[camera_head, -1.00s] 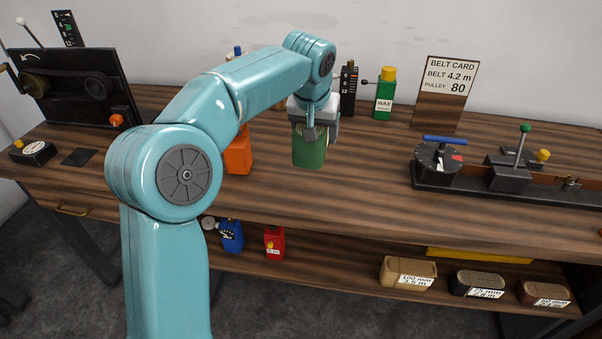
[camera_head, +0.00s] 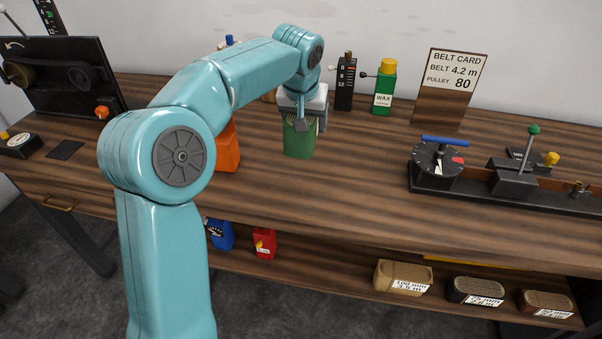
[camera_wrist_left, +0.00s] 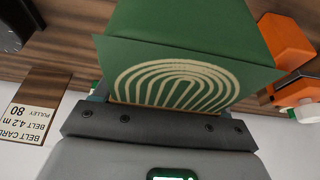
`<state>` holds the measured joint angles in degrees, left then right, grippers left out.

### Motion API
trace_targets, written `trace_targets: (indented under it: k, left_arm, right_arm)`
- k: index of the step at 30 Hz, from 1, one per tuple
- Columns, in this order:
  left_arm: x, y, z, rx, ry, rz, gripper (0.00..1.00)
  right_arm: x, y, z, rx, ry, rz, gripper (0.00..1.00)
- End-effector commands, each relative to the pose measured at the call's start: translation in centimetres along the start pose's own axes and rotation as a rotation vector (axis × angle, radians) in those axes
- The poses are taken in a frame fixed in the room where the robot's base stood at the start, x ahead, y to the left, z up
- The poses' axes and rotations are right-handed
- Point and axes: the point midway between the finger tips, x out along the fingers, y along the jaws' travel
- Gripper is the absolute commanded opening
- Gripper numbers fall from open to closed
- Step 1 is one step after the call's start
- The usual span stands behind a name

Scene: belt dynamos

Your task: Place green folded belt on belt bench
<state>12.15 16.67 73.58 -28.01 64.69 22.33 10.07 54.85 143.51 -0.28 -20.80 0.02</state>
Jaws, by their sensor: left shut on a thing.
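The green folded belt (camera_head: 299,140) is a green block held below my left gripper (camera_head: 303,122), over the striped wooden bench (camera_head: 350,185). In the left wrist view the belt (camera_wrist_left: 190,70) shows pale curved fold lines on its near end, close against the gripper's dark bar (camera_wrist_left: 155,128). My left gripper is shut on it. The belt hangs at or just above the bench top; I cannot tell whether it touches. My right gripper is not in view.
An orange container (camera_head: 228,150) stands left of the belt. A green wax bottle (camera_head: 385,88) and the belt card (camera_head: 450,85) stand behind, to the right. A dial fixture (camera_head: 437,160) is at right. The bench's middle front is clear. Belts lie on the lower shelf (camera_head: 330,278).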

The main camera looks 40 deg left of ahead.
Motion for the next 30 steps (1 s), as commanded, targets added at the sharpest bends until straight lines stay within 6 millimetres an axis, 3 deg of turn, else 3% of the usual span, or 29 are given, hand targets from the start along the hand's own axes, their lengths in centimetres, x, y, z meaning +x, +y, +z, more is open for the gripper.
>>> trace_targets:
  k: [3, 10, 24, 30]
  left_arm:
    - [3.0, -0.1, 1.3, 0.0, 0.001, -0.002, 0.01]
    - [7.9, 0.1, 3.2, 0.0, 0.003, 0.0, 0.01]
    - [13.1, 0.3, 5.0, 0.001, 0.004, 0.0, 0.01]
    - [13.8, 0.3, 5.3, -0.001, 0.006, 0.002, 0.01]
  right_arm:
    - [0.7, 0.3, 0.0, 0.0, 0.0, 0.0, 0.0]
    - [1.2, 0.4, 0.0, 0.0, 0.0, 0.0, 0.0]
    - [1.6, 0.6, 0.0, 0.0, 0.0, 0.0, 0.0]
    - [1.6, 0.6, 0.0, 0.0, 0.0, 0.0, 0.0]
